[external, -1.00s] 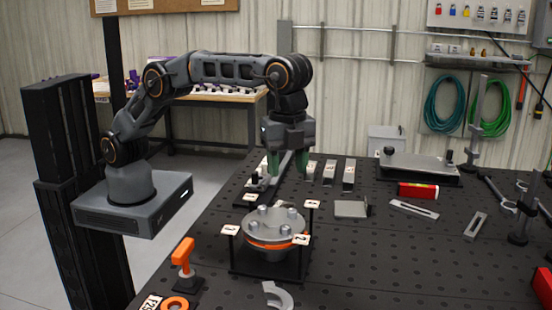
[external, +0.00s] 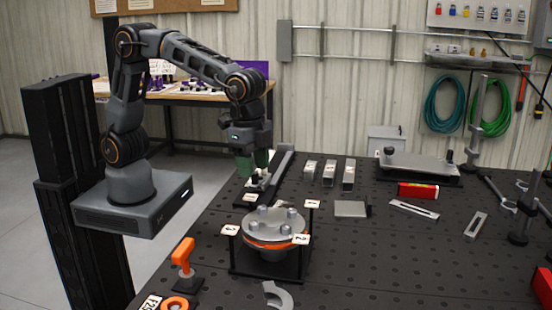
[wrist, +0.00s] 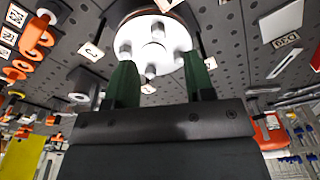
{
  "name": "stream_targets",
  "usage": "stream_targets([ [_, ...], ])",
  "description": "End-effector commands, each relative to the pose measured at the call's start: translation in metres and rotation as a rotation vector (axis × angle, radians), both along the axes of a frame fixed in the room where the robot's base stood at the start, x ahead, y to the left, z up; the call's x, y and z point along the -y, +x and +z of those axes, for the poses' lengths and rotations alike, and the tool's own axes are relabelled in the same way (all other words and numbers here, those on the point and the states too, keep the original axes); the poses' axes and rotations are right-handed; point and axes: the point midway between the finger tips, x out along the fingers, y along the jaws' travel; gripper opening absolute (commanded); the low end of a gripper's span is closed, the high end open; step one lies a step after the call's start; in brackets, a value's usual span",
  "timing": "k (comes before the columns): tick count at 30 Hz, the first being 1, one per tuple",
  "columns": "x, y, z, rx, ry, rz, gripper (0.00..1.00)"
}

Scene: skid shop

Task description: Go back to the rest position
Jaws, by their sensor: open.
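My gripper (external: 252,166) points down at the left edge of the black table, beside the dark rail with a small clamp (external: 258,181). Its green fingers are apart with nothing seen between them. In the wrist view the two green fingers (wrist: 160,85) are also spread. The round metal flange (external: 273,227) with bolts and an orange ring sits on a black stand to the front right of my gripper. In the wrist view the flange (wrist: 155,45) shows beyond the fingertips, apart from them.
An orange-handled clamp (external: 184,257) and a grey hook-shaped part (external: 277,294) are near the front. The air above the table is clear.

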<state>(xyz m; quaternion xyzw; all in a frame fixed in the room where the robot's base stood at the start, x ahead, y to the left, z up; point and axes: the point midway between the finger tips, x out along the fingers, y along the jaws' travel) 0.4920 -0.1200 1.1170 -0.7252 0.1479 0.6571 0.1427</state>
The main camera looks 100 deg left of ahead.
Motion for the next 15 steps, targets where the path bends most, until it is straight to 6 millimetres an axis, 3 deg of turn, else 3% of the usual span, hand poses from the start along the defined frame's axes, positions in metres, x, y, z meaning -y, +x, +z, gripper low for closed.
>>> stream_targets([
  [1, -0.018, -0.024, 0.004, 0.021, -0.009, 0.059, 0.49],
  [3, -0.039, -0.054, 0.005, 0.050, -0.022, 0.133, 0.49],
  [9, -0.083, -0.133, -0.001, 0.129, -0.049, 0.286, 0.49],
  [15, -0.107, -0.180, -0.003, 0.196, -0.061, 0.355, 0.49],
])
